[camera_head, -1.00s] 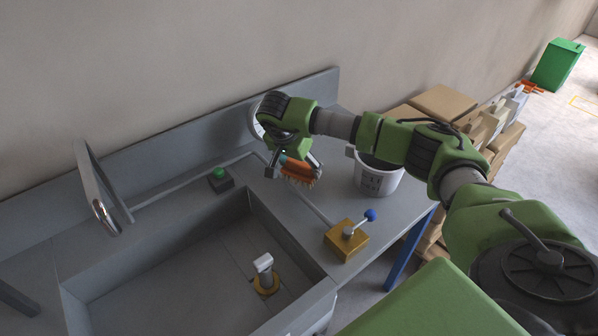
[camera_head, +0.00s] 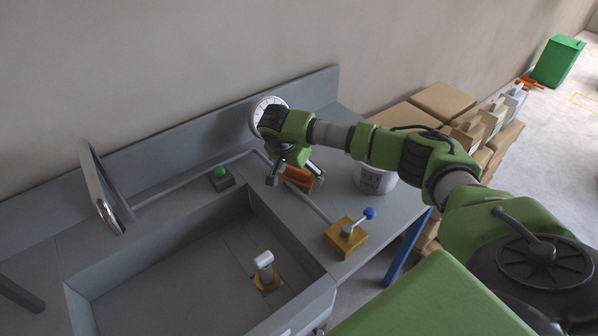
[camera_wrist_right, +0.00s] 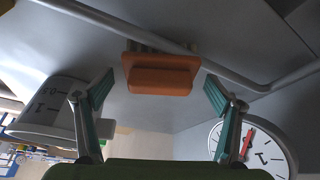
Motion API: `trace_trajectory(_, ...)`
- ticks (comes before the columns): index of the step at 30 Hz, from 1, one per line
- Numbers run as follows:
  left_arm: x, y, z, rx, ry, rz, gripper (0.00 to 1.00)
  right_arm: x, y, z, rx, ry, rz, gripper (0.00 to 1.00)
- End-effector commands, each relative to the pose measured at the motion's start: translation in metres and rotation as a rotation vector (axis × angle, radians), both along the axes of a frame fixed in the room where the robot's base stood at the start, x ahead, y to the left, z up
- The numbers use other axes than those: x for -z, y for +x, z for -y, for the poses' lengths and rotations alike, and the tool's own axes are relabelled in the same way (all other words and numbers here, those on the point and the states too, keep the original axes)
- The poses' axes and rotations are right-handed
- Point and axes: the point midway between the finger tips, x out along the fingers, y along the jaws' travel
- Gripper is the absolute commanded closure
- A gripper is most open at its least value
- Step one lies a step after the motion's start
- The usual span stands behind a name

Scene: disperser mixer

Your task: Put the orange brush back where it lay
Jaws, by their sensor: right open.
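The orange brush (camera_head: 299,177) rests on the grey counter, to the right of the sink's back corner. My right gripper (camera_head: 295,174) is open just above it, and one finger partly hides the brush. In the right wrist view the orange brush (camera_wrist_right: 161,75) shows whole, its pale bristles facing the counter. The two fingers of my right gripper (camera_wrist_right: 158,90) stand apart on either side of it, with a clear gap on both sides. My left gripper is not in view.
A white bucket (camera_head: 374,181) stands right of the gripper. A yellow box with a blue-knobbed lever (camera_head: 345,238) is in front. A round dial (camera_head: 266,107) is behind my wrist. A green button (camera_head: 220,172) and the sink (camera_head: 180,232) lie left. A pipe runs past the brush.

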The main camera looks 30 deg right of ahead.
Motion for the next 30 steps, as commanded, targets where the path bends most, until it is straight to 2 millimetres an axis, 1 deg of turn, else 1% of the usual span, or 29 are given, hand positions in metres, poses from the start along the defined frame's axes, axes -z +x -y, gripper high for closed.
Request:
trace_trajectory(5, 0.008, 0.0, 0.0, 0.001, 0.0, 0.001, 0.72, -0.025, -0.003, -0.009, -0.003, 0.001, 0.005, 0.14)
trace_trajectory(12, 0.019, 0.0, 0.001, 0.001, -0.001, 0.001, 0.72, -0.072, -0.012, -0.028, -0.003, 0.0, 0.007, 0.14)
trace_trajectory(16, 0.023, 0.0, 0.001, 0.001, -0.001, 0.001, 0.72, -0.092, -0.016, -0.035, -0.002, 0.0, 0.005, 0.14)
trace_trajectory(21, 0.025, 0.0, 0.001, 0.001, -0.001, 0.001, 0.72, -0.105, -0.02, -0.04, 0.0, 0.0, 0.002, 0.14)
trace_trajectory(30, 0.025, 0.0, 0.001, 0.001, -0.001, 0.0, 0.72, -0.108, -0.02, -0.04, 0.0, 0.0, 0.0, 0.14)
